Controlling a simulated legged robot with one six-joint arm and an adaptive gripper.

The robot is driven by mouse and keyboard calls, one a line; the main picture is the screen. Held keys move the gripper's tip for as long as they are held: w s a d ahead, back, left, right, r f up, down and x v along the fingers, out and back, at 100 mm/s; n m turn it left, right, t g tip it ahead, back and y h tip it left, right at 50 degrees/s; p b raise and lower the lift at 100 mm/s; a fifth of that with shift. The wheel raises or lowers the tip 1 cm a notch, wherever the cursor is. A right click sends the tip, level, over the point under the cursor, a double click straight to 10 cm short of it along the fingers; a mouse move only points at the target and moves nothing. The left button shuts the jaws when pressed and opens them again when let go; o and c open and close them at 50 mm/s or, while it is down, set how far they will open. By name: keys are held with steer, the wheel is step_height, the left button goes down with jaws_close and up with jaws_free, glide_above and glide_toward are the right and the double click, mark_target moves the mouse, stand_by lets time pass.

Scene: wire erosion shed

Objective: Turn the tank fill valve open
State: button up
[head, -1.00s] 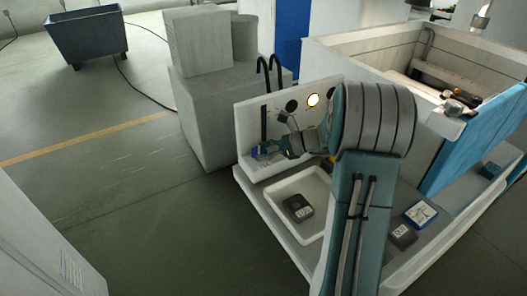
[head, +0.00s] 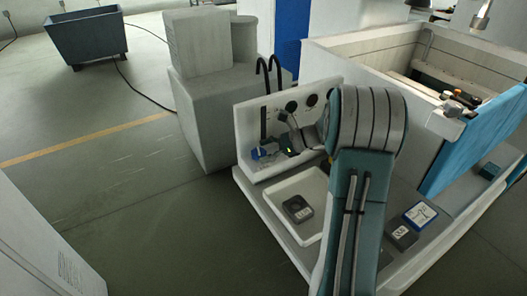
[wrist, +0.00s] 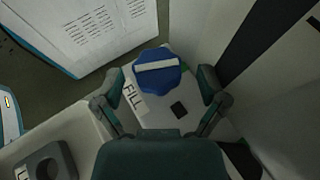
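The fill valve is a blue knob (wrist: 157,82) with a white bar across its top, in the upper middle of the wrist view. The bar lies nearly level there. A white FILL label (wrist: 133,101) is beside it. In the head view the blue valve (head: 258,153) is low on the white panel. My gripper (wrist: 162,77) is open, with one finger on each side of the knob and visible gaps between. In the head view my gripper (head: 287,143) is right of the valve, partly hidden by my arm.
A white tray (head: 272,197) with a dark grey block (head: 297,208) sits below the panel. Two black hooked pipes (head: 262,68) stand behind the panel. A large open tank (head: 350,50) with a blue door (head: 470,150) is at the right.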

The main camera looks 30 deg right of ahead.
stand_by(0.3)
steer(key=v, duration=1.2)
steer(key=shift+d+f, duration=0.1)
steer(key=shift+f, duration=0.05)
